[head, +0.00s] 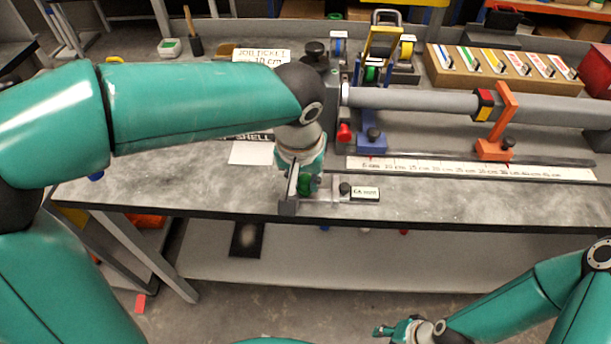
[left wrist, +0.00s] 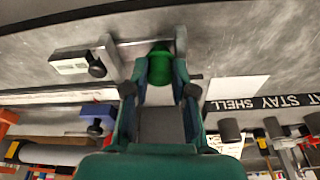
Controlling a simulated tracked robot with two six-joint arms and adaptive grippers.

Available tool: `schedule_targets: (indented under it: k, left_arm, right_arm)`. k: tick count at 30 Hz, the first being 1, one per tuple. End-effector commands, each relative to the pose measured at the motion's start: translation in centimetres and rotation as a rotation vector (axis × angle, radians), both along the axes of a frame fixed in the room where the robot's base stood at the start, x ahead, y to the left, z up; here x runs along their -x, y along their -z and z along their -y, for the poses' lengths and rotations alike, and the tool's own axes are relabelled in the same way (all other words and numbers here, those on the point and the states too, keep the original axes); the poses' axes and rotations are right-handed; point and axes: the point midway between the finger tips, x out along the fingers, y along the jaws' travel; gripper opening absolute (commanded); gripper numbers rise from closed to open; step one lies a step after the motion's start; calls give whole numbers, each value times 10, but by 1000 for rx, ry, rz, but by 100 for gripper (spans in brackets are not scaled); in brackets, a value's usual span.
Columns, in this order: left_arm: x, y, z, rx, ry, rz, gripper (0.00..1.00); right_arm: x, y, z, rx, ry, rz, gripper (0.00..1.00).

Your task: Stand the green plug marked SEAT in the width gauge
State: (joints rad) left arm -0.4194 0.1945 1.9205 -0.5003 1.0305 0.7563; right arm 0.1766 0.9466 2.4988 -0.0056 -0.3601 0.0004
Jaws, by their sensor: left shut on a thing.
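The green plug (head: 305,187) is gripped in my left gripper (head: 306,176) at the front edge of the bench. In the left wrist view the plug (left wrist: 160,66) shows between the two fingers of the left gripper (left wrist: 160,76). The grey width gauge (head: 288,207) lies there with two upright jaws, and the plug appears between them, closer to the left jaw in the head view. In the left wrist view the gauge's bar (left wrist: 145,43) passes just beyond the plug. Whether the plug rests on the gauge is unclear. Its SEAT mark cannot be read. My right gripper (head: 397,330) is low, away from the bench.
Behind are a long scale strip (head: 470,169), a grey tube (head: 415,101) with blue (head: 369,130) and orange (head: 496,146) clamps, and a wooden tray (head: 505,70). Bench front right is clear.

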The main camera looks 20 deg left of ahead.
Motion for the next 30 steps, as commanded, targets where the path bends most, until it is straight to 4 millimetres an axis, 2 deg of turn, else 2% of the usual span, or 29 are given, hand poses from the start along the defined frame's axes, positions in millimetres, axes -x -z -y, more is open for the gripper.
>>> schedule_targets:
  k: [17,18,22,23,30]
  left_arm:
    - [0,1,0,-2,0,-1,0]
    - [0,1,0,-2,0,-1,30]
    - [0,1,0,-2,0,-1,52]
    - [0,1,0,-2,0,-1,55]
    - [0,1,0,-1,0,-1,55]
  right_arm:
    - [0,2,0,0,0,0,40]
    - [0,1,0,0,0,0,40]
    - [0,1,0,0,0,0,40]
    - [0,1,0,0,0,0,40]
    - [0,1,0,0,0,0,40]
